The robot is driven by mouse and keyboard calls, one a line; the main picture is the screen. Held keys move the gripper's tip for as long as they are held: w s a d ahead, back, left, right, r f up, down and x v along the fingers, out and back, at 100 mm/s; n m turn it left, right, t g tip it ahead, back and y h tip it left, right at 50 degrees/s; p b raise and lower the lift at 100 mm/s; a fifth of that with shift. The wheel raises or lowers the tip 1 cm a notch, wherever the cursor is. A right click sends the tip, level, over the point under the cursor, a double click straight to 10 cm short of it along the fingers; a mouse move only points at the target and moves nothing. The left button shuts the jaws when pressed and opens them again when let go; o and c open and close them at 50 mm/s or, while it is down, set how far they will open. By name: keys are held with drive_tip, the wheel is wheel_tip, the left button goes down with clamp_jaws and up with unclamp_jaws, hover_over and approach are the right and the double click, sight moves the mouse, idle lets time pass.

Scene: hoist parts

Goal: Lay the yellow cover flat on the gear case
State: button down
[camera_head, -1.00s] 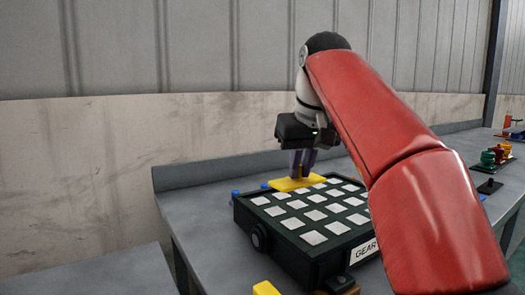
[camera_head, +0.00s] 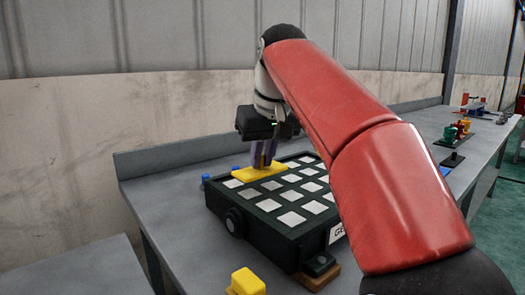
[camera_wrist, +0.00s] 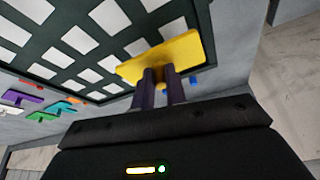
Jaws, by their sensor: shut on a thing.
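The yellow cover (camera_head: 248,174) is a flat plate at the far left corner of the gear case (camera_head: 262,207), a dark green box with a grid of pale squares on top. My gripper (camera_head: 262,163) is above the cover with its purple fingers pointing down, shut on the cover's upper part.
A yellow block (camera_head: 246,282) lies at the near edge. Small blue pieces (camera_head: 205,178) stand left of the case. A dark stand (camera_head: 453,160) and green, yellow and red parts (camera_head: 457,131) are on the bench at right. A wall rises behind the bench (camera_head: 170,190).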

sight(262, 171)
drive_tip(key=shift+f+b, duration=1.1)
drive_tip(key=shift+f, duration=0.45)
drive_tip(key=shift+f, duration=0.1)
drive_tip(key=c, duration=1.3)
unclamp_jaws()
drive_tip(key=shift+c, duration=0.2)
drive_tip(key=shift+r+p, duration=1.4)
drive_tip(key=shift+r, duration=2.1)
